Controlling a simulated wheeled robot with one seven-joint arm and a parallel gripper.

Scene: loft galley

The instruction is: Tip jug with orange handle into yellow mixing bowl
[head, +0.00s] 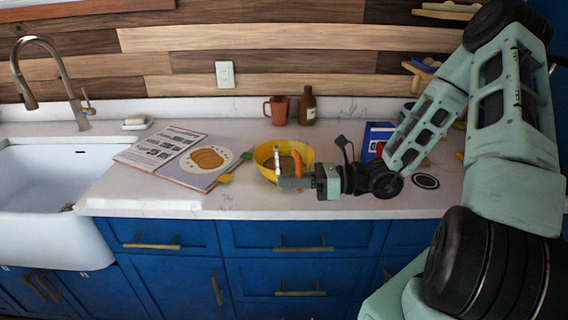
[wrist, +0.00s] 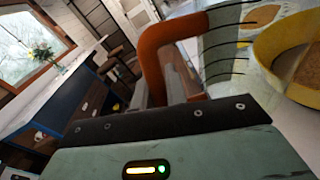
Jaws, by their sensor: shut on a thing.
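The yellow mixing bowl (head: 264,151) stands on the counter near its front edge, and its rim shows at the right of the wrist view (wrist: 268,45), with something brown inside. The clear jug (wrist: 228,42) with dark measuring lines has an orange handle (wrist: 158,48). The handle also shows in the head view (head: 297,163), in front of the bowl. My gripper (head: 283,182) is shut on the handle, and its fingers show low in the wrist view (wrist: 172,88). The jug is beside or over the bowl's near side. Its exact tilt and contents are unclear.
An open cookbook (head: 187,155) lies left of the bowl. A terracotta mug (head: 277,109) and a brown bottle (head: 307,106) stand behind it. A blue box (head: 377,139) is on the right, partly behind my arm. The white sink (head: 50,180) is at far left.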

